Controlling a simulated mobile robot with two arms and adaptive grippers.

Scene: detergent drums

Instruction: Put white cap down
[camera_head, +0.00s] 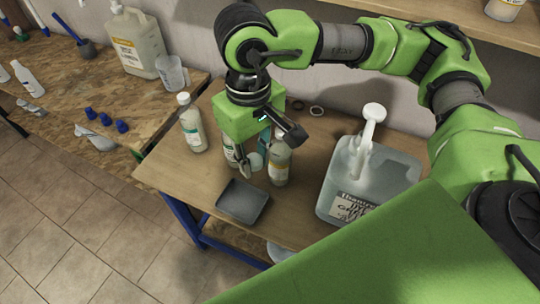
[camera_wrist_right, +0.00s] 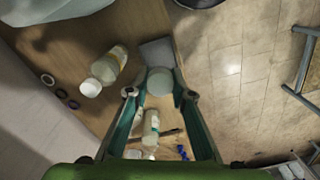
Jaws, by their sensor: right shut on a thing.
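My right gripper (camera_head: 250,166) is shut on the white cap (camera_head: 257,161) and holds it above the wooden table. In the right wrist view the pale round cap (camera_wrist_right: 160,82) sits between the two fingertips of the right gripper (camera_wrist_right: 161,94). In the head view a bottle (camera_head: 280,164) stands just right of the cap, and another bottle (camera_head: 229,152) is partly hidden behind the gripper. My left gripper is in neither view.
A dark grey tray (camera_head: 243,201) lies near the table's front edge. A white-capped bottle (camera_head: 192,124) stands at the left. A big clear jug with a white pump (camera_head: 385,172) stands at the right. Small rings (camera_head: 316,110) lie at the back.

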